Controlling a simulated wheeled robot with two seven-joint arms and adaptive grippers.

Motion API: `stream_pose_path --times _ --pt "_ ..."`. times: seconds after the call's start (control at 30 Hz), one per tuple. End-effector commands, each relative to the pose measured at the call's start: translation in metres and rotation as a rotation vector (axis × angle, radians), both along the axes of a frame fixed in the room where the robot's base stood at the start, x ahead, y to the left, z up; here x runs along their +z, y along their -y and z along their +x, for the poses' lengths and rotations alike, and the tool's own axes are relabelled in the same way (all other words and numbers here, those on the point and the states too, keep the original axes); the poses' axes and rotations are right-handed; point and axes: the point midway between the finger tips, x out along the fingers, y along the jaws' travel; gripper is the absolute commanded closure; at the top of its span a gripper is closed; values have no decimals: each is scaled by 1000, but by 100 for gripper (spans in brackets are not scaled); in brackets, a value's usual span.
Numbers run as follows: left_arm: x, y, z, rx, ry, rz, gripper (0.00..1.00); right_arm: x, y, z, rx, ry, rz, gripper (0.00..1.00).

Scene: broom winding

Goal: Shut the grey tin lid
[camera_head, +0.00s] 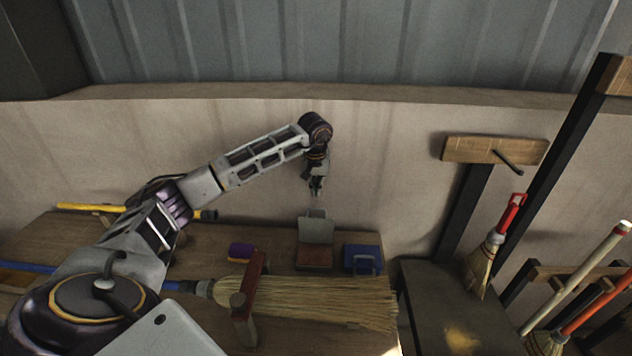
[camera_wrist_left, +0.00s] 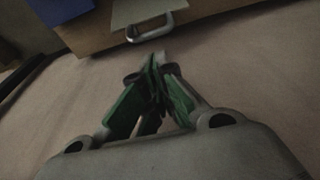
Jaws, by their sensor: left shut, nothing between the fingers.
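The grey tin stands on the wooden bench, its lid (camera_head: 317,227) raised roughly upright at the back and its reddish-brown inside (camera_head: 314,258) showing. In the left wrist view the lid's grey panel (camera_wrist_left: 135,11) and a metal handle (camera_wrist_left: 150,27) show at the top. My left gripper (camera_head: 316,191) points down above and behind the raised lid, apart from it. Its green-padded fingers (camera_wrist_left: 155,63) are shut with nothing between them. My right gripper is not in view.
A blue box (camera_head: 361,259) with a handle stands right of the tin; a purple roll (camera_head: 241,252) lies to its left. The wall (camera_head: 400,150) rises behind the bench.

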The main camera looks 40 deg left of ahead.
Motion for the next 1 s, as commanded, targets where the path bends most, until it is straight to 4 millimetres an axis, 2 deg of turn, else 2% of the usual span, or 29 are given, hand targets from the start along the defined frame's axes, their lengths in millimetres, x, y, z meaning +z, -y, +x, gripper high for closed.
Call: stream_pose_path --times 0.2,0.4,0.67,1.0 --pt "-29 -3 5 0 -3 -2 100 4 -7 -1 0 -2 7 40" --pt "-48 -5 9 0 -2 -1 100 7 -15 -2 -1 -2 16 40" --pt "-58 -6 11 -1 1 1 100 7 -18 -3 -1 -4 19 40" --pt "-58 -6 11 0 1 1 100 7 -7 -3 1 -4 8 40"
